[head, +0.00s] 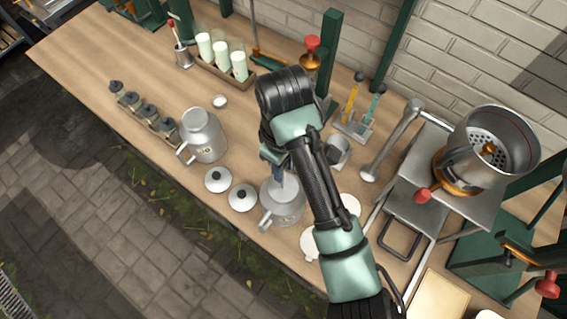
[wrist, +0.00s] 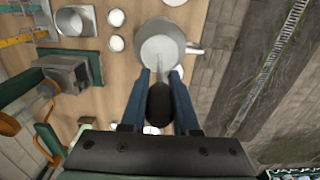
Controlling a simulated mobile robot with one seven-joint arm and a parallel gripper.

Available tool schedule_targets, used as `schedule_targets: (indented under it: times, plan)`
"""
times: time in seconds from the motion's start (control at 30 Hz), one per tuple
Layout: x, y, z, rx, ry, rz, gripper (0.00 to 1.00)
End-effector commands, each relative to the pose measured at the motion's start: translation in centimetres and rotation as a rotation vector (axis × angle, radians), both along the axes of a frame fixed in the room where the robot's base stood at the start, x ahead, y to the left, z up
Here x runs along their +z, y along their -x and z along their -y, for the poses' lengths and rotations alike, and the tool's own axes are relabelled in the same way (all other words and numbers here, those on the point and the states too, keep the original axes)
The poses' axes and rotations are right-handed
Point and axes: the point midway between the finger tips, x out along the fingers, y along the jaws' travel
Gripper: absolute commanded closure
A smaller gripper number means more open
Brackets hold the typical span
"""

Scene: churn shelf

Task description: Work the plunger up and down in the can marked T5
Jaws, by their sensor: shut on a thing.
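My gripper (head: 278,176) points down over a grey metal can (head: 284,205) near the table's front edge; the wrist view also shows the can (wrist: 165,42). In the wrist view my gripper (wrist: 161,88) has its blue fingers on either side of a dark knob (wrist: 160,104). A grey plunger rod (wrist: 160,66) runs from the knob to the can's mouth. The rod overlaps the can's opening; how deep it reaches is hidden. No T5 mark is readable on this can. A second can (head: 203,135) stands to the left, its small label unreadable.
Two lids with dark knobs (head: 218,179) (head: 242,197) lie left of the can. White discs (head: 349,204) lie to its right. A small metal cup (head: 338,150) and a long grey tool (head: 392,139) are behind. A machine with a bowl (head: 492,143) stands at right.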

Motion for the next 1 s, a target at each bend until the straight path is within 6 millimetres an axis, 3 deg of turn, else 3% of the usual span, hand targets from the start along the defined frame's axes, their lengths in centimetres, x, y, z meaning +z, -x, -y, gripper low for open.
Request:
schedule_targets:
  times: [0.1,1.0]
  plan:
    - [1.8,0.0,0.0,0.001,0.0,0.0,1.0]
    - [10.4,0.0,0.0,0.0,-0.001,-0.001,1.0]
